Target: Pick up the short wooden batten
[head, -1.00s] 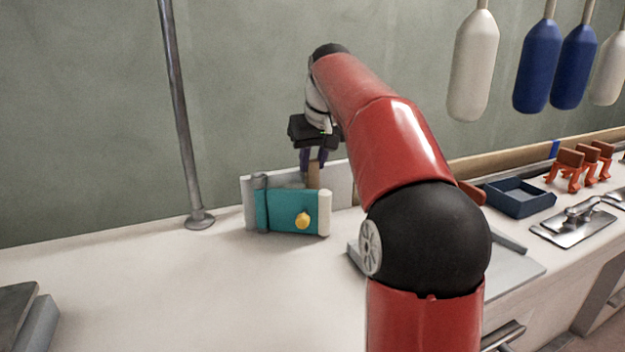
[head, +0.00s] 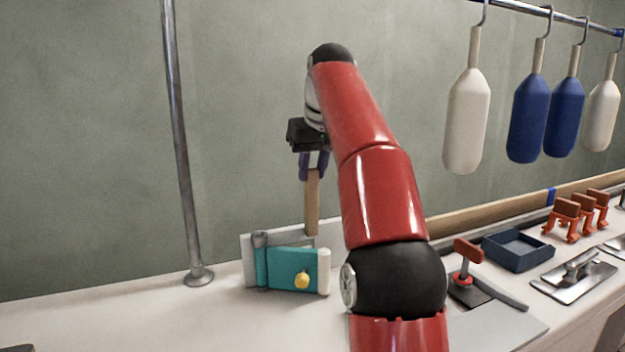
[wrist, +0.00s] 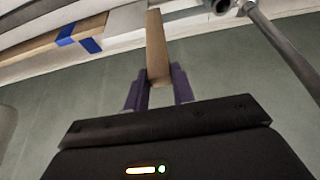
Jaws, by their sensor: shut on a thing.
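The short wooden batten (head: 312,205) hangs upright below my gripper (head: 314,172), in front of the grey-green wall. My gripper is shut on the batten's upper end. The batten's lower end is near the back of a teal-fronted holder (head: 282,268) with a yellow knob; I cannot tell whether the tip is clear of it. In the wrist view the batten (wrist: 157,45) extends away from between the two purple fingers (wrist: 160,92).
A metal pole (head: 180,150) stands left of the holder. Several white and blue fenders (head: 527,115) hang from a rail at the right. A blue tray (head: 518,250), orange clamps (head: 565,218) and a trowel (head: 572,275) lie on the bench at the right.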

